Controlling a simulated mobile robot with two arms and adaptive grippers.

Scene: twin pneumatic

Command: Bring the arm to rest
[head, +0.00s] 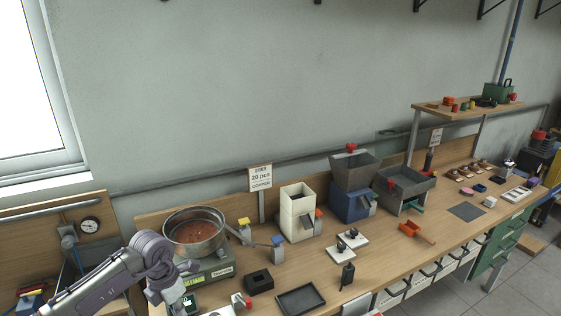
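My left arm comes in from the lower left. Its grey wrist is bent in front of the scale, and the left gripper (181,297) points down near the bottom edge of the head view. The fingers are small and partly hidden, so I cannot tell whether they are open or hold anything. My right arm and gripper are not in view.
A steel bowl (196,233) with copper-coloured pieces sits above a green-grey scale (212,270) just behind the wrist. A black block (260,281), a dark tray (300,299) and a cream hopper (298,212) stand to the right. A sign (261,178) reads 20 pcs copper.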

